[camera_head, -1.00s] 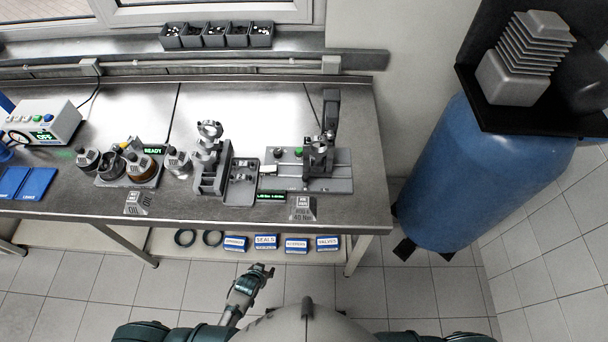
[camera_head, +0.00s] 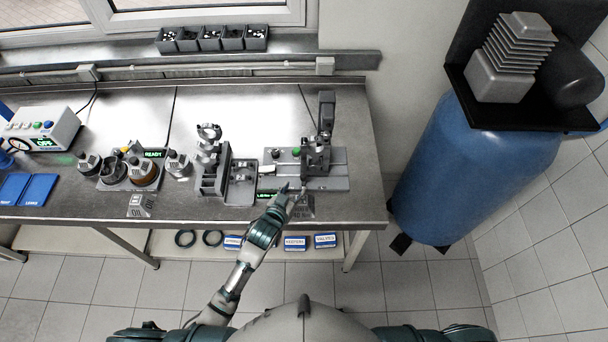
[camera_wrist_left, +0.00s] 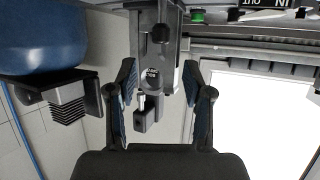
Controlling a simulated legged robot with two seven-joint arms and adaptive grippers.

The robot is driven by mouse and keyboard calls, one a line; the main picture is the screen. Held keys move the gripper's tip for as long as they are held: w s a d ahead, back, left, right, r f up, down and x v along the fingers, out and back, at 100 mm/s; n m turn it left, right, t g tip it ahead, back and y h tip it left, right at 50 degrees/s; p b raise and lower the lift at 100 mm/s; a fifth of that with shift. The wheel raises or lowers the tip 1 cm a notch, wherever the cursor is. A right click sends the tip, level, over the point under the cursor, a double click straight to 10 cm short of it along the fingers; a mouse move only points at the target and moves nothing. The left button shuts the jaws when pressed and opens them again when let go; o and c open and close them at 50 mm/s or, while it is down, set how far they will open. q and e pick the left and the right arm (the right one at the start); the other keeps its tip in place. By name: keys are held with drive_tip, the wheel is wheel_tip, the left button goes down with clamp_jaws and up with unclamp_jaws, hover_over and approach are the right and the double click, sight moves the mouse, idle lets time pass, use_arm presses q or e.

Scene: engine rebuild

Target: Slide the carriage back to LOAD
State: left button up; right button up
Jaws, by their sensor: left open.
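The carriage (camera_head: 316,158) is a dark grey block with a tall upright behind it. It stands toward the right of a grey slide fixture (camera_head: 336,184) on the bench. My left gripper (camera_head: 293,189) is open at the front edge of this fixture, in front of and slightly left of the carriage. In the left wrist view the open fingers (camera_wrist_left: 160,85) stand on either side of a small dark block with a light pin (camera_wrist_left: 148,112); contact cannot be told. A round printed disc (camera_wrist_left: 152,74) shows beyond it. A LOAD mark is not readable. My right gripper is out of view.
A green button (camera_head: 296,151) and a dark knob sit on the fixture left of the carriage. A grey clamp stand (camera_head: 210,165) and several metal parts stand farther left. A blue tank (camera_head: 480,165) stands right of the bench. The bench behind the fixture is clear.

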sight(303, 177)
use_arm(q)
drive_tip(key=x, duration=0.8)
drive_tip(key=shift+w+f, duration=0.15)
drive_tip(key=shift+w, duration=0.05)
drive_tip(key=shift+w+d+f, duration=0.2)
drive_tip(key=shift+w+d, duration=0.15)
drive_tip(key=shift+w, duration=0.1)
drive_tip(key=shift+a, duration=0.1)
clamp_jaws()
